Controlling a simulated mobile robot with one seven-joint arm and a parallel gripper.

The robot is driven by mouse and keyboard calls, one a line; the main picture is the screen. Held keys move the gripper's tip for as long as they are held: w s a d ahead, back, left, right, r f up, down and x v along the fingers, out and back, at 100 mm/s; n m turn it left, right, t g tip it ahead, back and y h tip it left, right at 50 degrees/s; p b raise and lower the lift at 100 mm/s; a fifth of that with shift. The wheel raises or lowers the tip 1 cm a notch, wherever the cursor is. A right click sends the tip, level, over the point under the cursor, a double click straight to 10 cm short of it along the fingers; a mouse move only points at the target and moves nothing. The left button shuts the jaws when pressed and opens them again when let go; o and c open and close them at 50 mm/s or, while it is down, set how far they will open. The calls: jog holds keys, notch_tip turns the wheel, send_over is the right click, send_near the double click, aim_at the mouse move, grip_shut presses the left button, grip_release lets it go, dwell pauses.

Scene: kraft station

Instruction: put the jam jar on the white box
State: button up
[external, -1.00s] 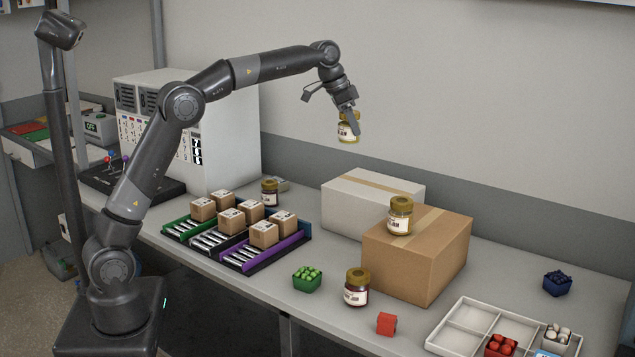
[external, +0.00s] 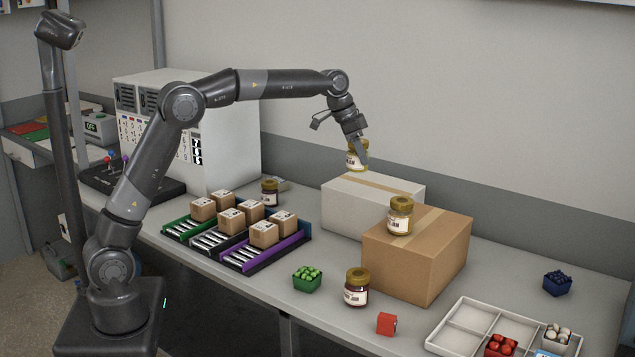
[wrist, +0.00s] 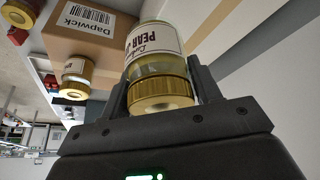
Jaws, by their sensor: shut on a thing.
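My gripper (external: 360,150) is shut on a jam jar (external: 354,157) with a gold lid and a pale label. In the wrist view the held jar (wrist: 155,65) sits between the fingers, its label reading "PEAR". In the external view it hangs above the white box (external: 345,208), near the middle of its top; I cannot tell if it touches. The white box stands at the back of the bench with a tan tape strip. A second gold-lidded jar (external: 399,215) stands on the brown box (external: 418,255). Dark jam jars stand on the bench at the front (external: 356,288) and back left (external: 270,192).
Conveyor trays (external: 280,255) with several small cartons are at the left. A green tub (external: 307,278) and a red block (external: 386,323) lie at the front. A white divided tray (external: 455,340) and a blue tub (external: 557,284) are at the right. The brown box stands close in front of the white box.

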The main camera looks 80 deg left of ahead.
jog(key=a+f, duration=0.1)
jog(key=a, duration=0.1)
jog(key=w+a+f, duration=0.1)
jog(key=a+f, duration=0.1)
jog(key=a, duration=0.1)
jog(key=a+f, duration=0.2)
jog(key=a, duration=0.1)
jog(key=shift+w, duration=0.15)
jog(key=shift+f, duration=1.85)
jog(key=shift+f, duration=0.15)
jog(key=o, duration=1.2)
jog(key=shift+o, duration=0.2)
jog(key=v, duration=1.2)
